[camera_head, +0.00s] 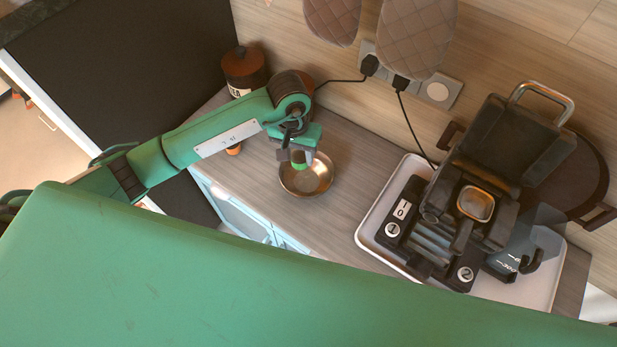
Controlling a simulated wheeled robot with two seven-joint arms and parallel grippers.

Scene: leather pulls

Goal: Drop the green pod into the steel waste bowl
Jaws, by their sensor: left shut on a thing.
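The steel waste bowl (318,184) stands on the wooden counter, left of the appliance. My left gripper (299,157) points down over the bowl, shut on the green pod (302,166). Only a small part of the pod shows below the fingers, and it appears to hang over the bowl's opening. I cannot tell how high it is above the bowl's bottom. My right gripper is not in view.
A black appliance (433,240) stands on a white tray (365,222) at the right. A brown canister (243,68) stands at the back left, and a small orange item (233,150) sits partly behind my left arm. The counter (345,150) between bowl and tray is clear.

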